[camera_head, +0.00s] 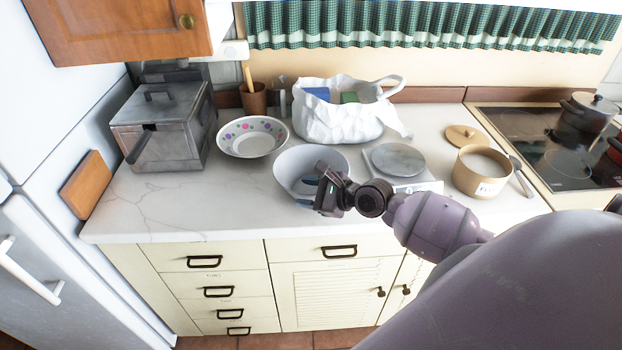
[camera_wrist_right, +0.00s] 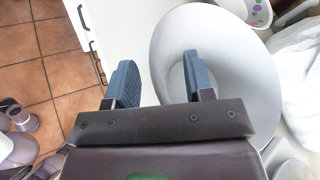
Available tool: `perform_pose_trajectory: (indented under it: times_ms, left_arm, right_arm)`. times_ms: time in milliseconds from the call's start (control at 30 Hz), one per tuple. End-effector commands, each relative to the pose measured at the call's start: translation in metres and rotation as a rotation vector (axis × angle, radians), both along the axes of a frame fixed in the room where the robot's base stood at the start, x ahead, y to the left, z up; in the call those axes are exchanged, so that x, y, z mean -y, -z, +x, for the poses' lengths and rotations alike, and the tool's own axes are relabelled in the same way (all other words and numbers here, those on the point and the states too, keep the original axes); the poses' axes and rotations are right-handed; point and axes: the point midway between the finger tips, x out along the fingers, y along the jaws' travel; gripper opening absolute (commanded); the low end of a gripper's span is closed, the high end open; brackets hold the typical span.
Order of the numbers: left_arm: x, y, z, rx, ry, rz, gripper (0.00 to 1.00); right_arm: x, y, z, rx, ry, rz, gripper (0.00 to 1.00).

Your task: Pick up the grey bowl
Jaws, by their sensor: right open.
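The grey bowl (camera_head: 296,164) stands on the white counter near its front edge, in the middle of the head view. My right gripper (camera_head: 307,191) is at the bowl's front right side and covers part of it. In the right wrist view the bowl (camera_wrist_right: 240,95) fills the right half. My right gripper (camera_wrist_right: 158,75) is open there, with one blue finger over the bowl's inside and the other outside its rim. The near rim lies between the fingers; whether either touches it I cannot tell.
A spotted bowl (camera_head: 252,136) stands behind left of the grey bowl, and a white bag (camera_head: 345,120) behind it. A scale (camera_head: 398,161) and a tan pot (camera_head: 482,172) stand to the right. A metal fryer (camera_head: 163,125) is at the left.

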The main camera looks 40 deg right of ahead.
Motion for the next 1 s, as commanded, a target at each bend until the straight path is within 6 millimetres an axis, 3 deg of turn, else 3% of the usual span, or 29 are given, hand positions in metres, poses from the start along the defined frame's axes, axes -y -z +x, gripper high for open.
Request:
perform_pose_trajectory:
  times_ms: [233, 567, 1000]
  left_arm:
    - [-0.0004, 0.0005, -0.0006, -0.001, 0.0, 0.0, 0.43]
    - [-0.0005, 0.0011, -0.0015, -0.003, -0.001, 0.001, 0.43]
    - [-0.0006, -0.001, -0.0017, -0.004, -0.001, 0.002, 0.43]
  right_arm:
    - [-0.0004, 0.0005, 0.0011, 0.0, 0.0, 0.0, 0.48]
    - [-0.0003, 0.0005, 0.0008, -0.001, 0.0, -0.001, 0.0]
    - [-0.0008, -0.0085, 0.0011, 0.001, -0.001, 0.001, 0.0]
